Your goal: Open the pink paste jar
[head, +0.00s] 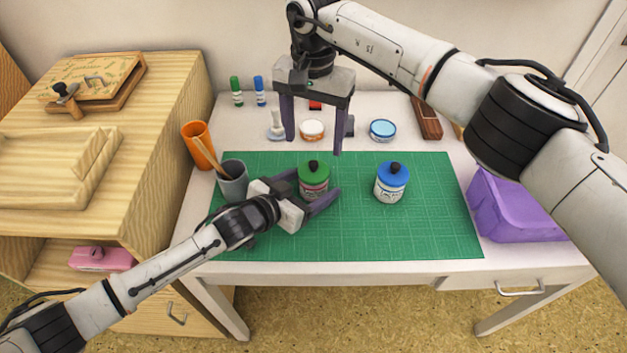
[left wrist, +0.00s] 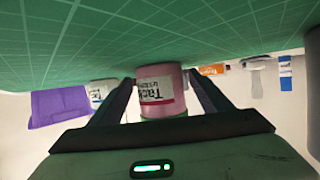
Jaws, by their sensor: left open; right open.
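The pink paste jar (head: 315,190) stands upright on the green cutting mat, with a green lid (head: 313,171) and black knob on top. My left gripper (head: 318,182) is open, its fingers on either side of the jar body. The left wrist view shows the pink jar (left wrist: 162,88) upside down between the fingers; contact is not clear. My right gripper (head: 313,146) is open and empty, pointing down in the air above and behind the jar's lid.
A white jar with a blue lid (head: 390,188) stands to the right on the cutting mat (head: 430,235). A grey cup (head: 233,182) and orange cup (head: 199,146) are at the left. A purple bin (head: 515,205) is at the right.

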